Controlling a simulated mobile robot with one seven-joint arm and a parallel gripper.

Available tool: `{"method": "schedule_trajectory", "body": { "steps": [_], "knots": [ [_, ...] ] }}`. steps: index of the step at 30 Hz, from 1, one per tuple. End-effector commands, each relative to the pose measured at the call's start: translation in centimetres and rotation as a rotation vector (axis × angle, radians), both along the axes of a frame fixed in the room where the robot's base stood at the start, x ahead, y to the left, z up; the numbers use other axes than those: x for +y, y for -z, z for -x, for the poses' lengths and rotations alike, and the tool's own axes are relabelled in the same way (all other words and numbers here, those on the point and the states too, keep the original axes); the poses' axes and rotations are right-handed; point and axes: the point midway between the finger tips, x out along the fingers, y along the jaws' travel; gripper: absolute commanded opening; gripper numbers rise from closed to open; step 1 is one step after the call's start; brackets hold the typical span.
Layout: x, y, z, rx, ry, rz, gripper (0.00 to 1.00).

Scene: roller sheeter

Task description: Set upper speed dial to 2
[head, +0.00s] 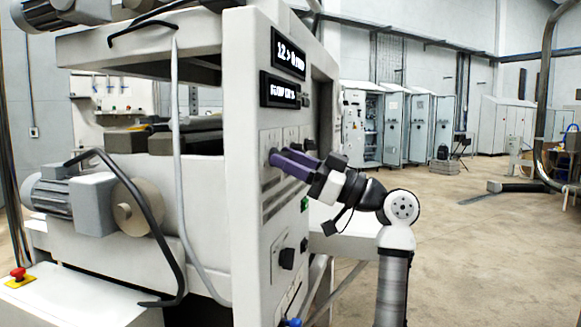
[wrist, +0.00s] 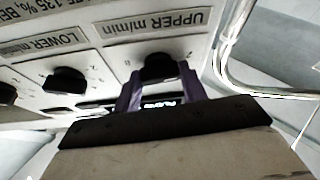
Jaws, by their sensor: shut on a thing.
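The upper speed dial (wrist: 158,66) is a black knob under the label "UPPER m/min" (wrist: 155,21), which appears upside down in the wrist view. My gripper (wrist: 161,76) has its two purple fingers on either side of this knob and is shut on it. The knob's pointer and most of its scale marks are too small or hidden to read. In the head view, my gripper (head: 275,160) reaches from the right to the machine's front panel (head: 252,135), and its fingers hide the dial.
The lower speed dial (wrist: 65,80) is beside it, with another black knob (wrist: 6,93) farther left. Two displays (head: 288,53) are above on the panel; their text is blurred. A metal rail (wrist: 226,60) runs close to the right of my gripper. Open floor (head: 480,245) lies right.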

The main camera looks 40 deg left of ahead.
Motion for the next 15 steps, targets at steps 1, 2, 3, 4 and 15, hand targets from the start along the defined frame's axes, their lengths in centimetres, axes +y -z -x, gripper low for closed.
{"method": "schedule_trajectory", "body": {
  "steps": [1, 2, 3, 4, 15],
  "knots": [
    [-0.01, 0.04, 0.00, -0.017, 0.000, -0.006, 0.19],
    [0.00, 0.03, -0.02, -0.025, 0.000, -0.009, 0.19],
    [0.01, 0.05, -0.02, -0.034, 0.000, -0.013, 0.19],
    [0.02, 0.06, -0.03, -0.041, 0.000, -0.015, 0.19],
    [0.00, 0.02, -0.03, -0.067, 0.001, -0.026, 0.19]
  ]
}}
